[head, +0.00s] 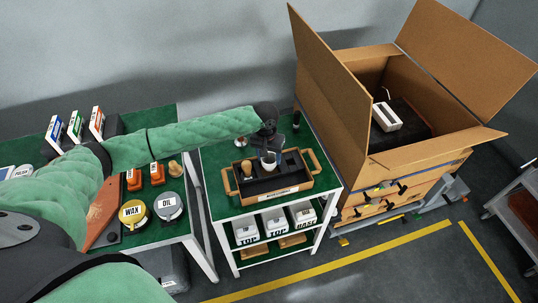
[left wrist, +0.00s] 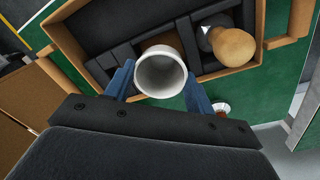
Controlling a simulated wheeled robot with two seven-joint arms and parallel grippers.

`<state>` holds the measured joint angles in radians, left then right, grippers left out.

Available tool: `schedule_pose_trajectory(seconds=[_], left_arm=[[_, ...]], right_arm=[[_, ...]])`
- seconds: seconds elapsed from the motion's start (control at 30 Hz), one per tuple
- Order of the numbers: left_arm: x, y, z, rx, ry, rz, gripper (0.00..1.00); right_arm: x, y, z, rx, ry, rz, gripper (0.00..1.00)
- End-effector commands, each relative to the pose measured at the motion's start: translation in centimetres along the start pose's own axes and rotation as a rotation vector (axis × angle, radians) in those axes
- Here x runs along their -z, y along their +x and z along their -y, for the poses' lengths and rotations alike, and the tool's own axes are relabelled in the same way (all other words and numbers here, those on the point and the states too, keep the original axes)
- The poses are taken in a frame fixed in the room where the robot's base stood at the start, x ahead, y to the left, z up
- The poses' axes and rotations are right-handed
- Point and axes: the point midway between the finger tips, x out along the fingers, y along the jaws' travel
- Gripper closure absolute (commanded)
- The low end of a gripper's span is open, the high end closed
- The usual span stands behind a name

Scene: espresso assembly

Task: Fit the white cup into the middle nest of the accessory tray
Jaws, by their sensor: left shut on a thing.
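The white cup (head: 268,161) is upright over the middle part of the accessory tray (head: 286,193). My left gripper (head: 269,150) is shut on the cup from above. In the left wrist view the cup (left wrist: 139,77) sits between the two blue fingers, its open mouth facing the camera. The tray (left wrist: 86,67) has wooden walls and handles and a dark insert with dividers. A brown recess (left wrist: 165,40) shows partly behind the cup. The cup's base is hidden, so I cannot tell whether it touches the insert. My right gripper is not in view.
A wooden-knobbed tamper (left wrist: 233,47) stands in the tray beside the cup. It also shows in the head view (head: 247,167). A large open cardboard box (head: 340,110) stands close to the right. Green tabletop (head: 215,160) is clear left of the tray.

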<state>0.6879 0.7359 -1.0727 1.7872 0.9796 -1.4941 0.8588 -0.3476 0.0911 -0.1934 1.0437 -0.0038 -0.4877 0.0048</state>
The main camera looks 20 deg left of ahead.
Motion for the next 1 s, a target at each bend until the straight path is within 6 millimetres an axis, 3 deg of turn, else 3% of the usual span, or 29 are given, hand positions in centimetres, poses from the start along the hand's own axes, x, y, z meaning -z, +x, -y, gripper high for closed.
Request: schedule_pose_trajectory(seconds=[1.0], left_arm=[[0.0,1.6,0.1,0.0,0.0,0.001,0.91]], right_arm=[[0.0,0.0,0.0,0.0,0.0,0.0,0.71]])
